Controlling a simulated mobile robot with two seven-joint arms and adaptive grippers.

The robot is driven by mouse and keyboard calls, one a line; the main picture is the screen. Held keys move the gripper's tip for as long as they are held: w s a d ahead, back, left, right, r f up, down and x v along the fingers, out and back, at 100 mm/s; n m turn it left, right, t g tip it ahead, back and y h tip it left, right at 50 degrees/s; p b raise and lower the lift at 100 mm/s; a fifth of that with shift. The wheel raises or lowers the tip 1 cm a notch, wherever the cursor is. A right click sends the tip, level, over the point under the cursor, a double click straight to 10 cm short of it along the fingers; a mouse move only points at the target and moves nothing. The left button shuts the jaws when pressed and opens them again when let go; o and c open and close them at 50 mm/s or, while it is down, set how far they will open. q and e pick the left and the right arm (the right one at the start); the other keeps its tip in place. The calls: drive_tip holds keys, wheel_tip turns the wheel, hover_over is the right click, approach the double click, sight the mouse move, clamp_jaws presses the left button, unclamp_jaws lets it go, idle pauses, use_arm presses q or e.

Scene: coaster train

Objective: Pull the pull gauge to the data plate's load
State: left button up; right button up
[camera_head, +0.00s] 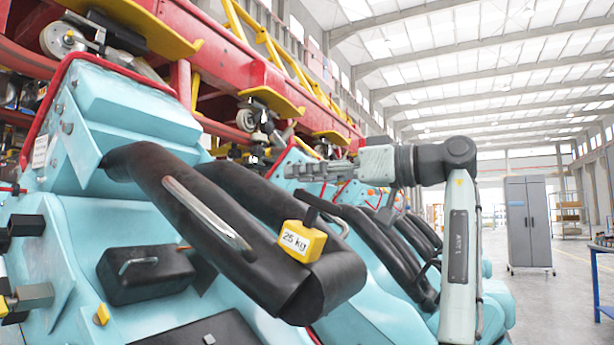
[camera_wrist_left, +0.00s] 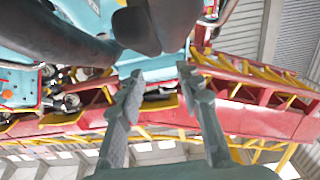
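A yellow block (camera_head: 302,241) with a white label reading "25 kg" sits on the lower part of a black padded restraint (camera_head: 285,285) in the head view. A black bar stands at its top. I cannot tell whether this block is the pull gauge or carries the data plate's load. A small white plate (camera_head: 40,150) on the teal seat side is too small to read. My left gripper (camera_head: 290,171) is above and behind the block, apart from it, its fingers pointing left. In the left wrist view its two fingers (camera_wrist_left: 160,72) are spread with nothing between them. My right gripper is out of view.
Teal coaster seats (camera_head: 130,105) with black restraints run back in a row. A silver bar (camera_head: 207,215) is on the near restraint. A red and yellow track structure (camera_head: 230,60) is behind. A grey cabinet (camera_head: 528,225) stands on open floor at the right.

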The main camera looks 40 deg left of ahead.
use_arm(q)
drive_tip(key=shift+a+f, duration=0.1)
drive_tip(key=shift+f, duration=0.05)
drive_tip(key=v, duration=1.2)
idle(0.3)
